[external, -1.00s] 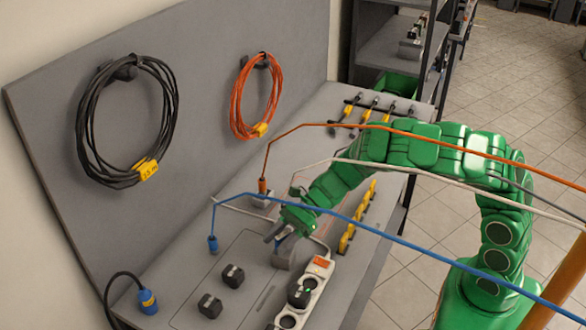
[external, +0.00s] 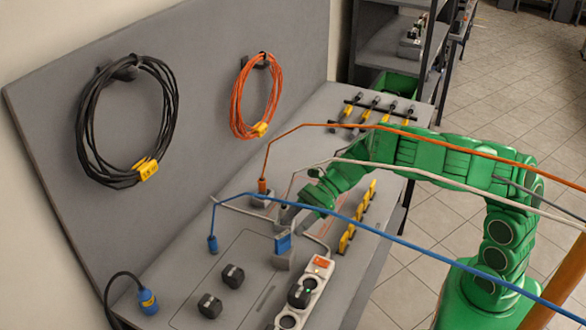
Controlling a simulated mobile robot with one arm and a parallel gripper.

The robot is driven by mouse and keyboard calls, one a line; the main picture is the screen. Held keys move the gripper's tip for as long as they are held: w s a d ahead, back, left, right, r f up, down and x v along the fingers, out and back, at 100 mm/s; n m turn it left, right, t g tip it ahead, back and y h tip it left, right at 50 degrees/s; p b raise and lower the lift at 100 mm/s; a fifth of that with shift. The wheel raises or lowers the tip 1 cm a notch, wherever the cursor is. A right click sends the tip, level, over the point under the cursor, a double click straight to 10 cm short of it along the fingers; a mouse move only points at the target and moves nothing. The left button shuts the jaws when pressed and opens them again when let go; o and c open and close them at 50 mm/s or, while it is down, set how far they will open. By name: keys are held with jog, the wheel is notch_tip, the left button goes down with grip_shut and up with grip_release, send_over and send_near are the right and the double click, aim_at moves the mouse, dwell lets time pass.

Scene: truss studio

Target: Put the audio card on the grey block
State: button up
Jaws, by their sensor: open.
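A small blue card (external: 283,243), which I take to be the audio card, stands upright at the grey block (external: 283,262). It appears to sit in or on the top of the block, but the exact contact is too small to tell. My gripper (external: 287,214) is open, just behind and above the card in the picture. It appears apart from the card, with nothing visible between its fingers. The blue cable passes in front of part of the wrist.
Orange (external: 300,126), white and blue (external: 380,236) cables cross in front of my arm. Yellow-handled items (external: 347,238) line the bench's right side.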

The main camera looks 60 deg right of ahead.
jog(key=shift+v, duration=2.45)
